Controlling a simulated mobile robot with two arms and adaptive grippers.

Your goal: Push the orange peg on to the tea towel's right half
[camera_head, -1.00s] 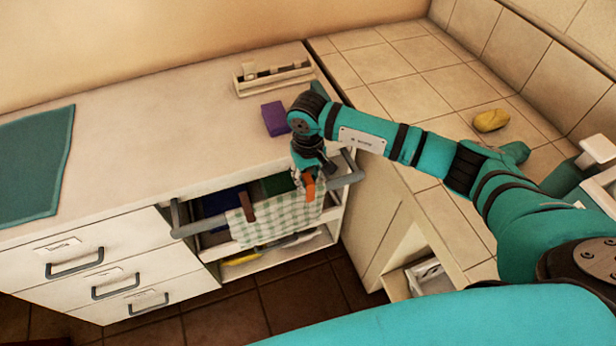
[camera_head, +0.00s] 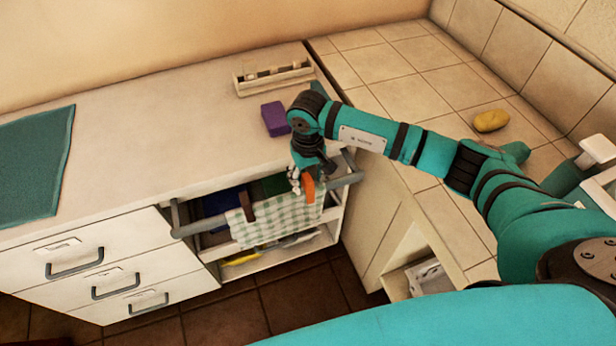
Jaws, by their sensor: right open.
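The tea towel (camera_head: 280,222), green and white checked, hangs over the grey rail on the front of the cabinet. The orange peg (camera_head: 309,188) stands upright at the top of the towel's right half. Its lower end overlaps the cloth in the picture; I cannot tell how far down it grips. A brown peg (camera_head: 246,207) sits on the towel's left part. My right gripper (camera_head: 301,182) is open right at the orange peg, pointing down, with a finger showing just left of it. The gripper partly hides the rail and the peg's top. My left gripper is out of view.
The grey rail (camera_head: 346,181) runs on past the towel to the right. Above it the white counter holds a purple block (camera_head: 275,118), a white rack (camera_head: 272,77) and a teal mat (camera_head: 32,165). A yellow sponge (camera_head: 490,121) lies on the tiles.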

